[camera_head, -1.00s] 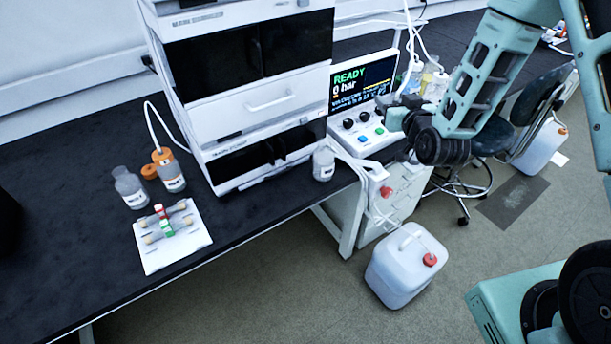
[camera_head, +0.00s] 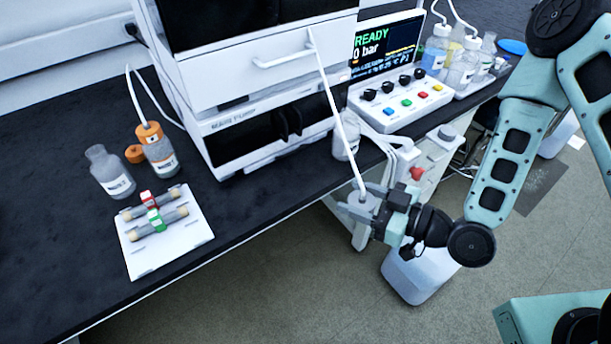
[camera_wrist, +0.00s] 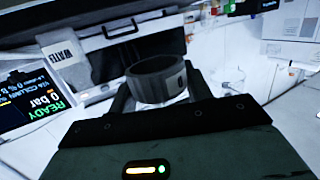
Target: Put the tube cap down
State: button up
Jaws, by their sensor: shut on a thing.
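My gripper (camera_head: 366,203) is shut on a grey ring-shaped tube cap (camera_wrist: 155,80). In the head view the cap (camera_head: 360,205) is small and partly covered by the fingers. A thin white tube (camera_head: 338,115) rises from it, leaning left across the front of the instrument stack. The gripper holds the cap in the air, in front of the bench edge as seen from the head. In the wrist view the cap sits between the two fingers (camera_wrist: 158,92), its round rim showing.
An uncapped-looking clear bottle (camera_head: 110,173), an orange-capped bottle (camera_head: 158,150) and a loose orange cap (camera_head: 134,154) stand left on the black bench (camera_head: 60,240). A white plate (camera_head: 150,262) holds two columns. A bottle (camera_head: 345,137) stands near the bench edge by the control panel (camera_head: 400,104).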

jog(key=w+a+b, duration=0.3)
jog(key=w+b, duration=0.1)
jog(key=b, duration=0.4)
send_over(303, 173)
jog(key=shift+s+d, duration=0.35)
jog(key=shift+s, duration=0.1)
jog(key=shift+w+f, duration=0.2)
jog(key=shift+f, duration=0.95)
notch_tip(303, 173, down, 4)
jog(key=shift+a+f, duration=0.15)
jog(key=shift+w+a+f, duration=0.15)
jog(key=shift+w+f, duration=0.05)
jog(key=shift+w, duration=0.1)
